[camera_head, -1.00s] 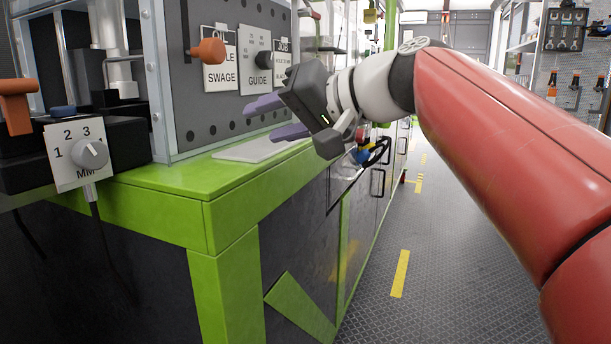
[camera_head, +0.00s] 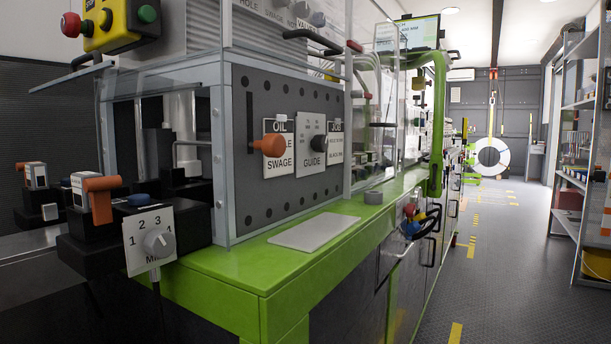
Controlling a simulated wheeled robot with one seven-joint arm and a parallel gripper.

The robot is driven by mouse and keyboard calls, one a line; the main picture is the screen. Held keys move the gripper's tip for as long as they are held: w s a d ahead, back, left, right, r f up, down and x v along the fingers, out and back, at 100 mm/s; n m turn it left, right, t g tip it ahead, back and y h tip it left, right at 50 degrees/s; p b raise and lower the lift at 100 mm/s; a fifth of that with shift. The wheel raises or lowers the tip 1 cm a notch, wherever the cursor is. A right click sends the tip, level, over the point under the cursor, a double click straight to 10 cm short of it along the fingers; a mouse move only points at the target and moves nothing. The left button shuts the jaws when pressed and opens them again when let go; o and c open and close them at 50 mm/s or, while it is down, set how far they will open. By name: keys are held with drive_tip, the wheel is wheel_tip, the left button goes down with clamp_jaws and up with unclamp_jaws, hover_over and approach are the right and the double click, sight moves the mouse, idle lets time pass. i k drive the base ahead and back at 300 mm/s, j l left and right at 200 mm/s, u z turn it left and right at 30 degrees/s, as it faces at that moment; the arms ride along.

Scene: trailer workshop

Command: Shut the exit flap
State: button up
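A clear panel (camera_head: 150,68) at the left end of the machine sticks outward, raised above the opening, with a dark handle near its outer edge. It looks like the exit flap, standing open; no label confirms this. Below it, the machine's open end (camera_head: 107,130) shows a metal frame and dark parts inside. My gripper and arm are not in view now.
A green bench (camera_head: 235,278) carries the machine, with a grey plate (camera_head: 313,232) on it. A dial block (camera_head: 150,240) and orange-handled fixtures (camera_head: 103,190) project at left. A yellow button box (camera_head: 115,25) hangs above. Shelving (camera_head: 585,140) stands right; the aisle floor (camera_head: 500,270) is clear.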

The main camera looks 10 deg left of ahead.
sight(75, 85)
drive_tip(key=u, duration=0.95)
drive_tip(key=k+j, duration=0.05)
drive_tip(key=j, duration=0.05)
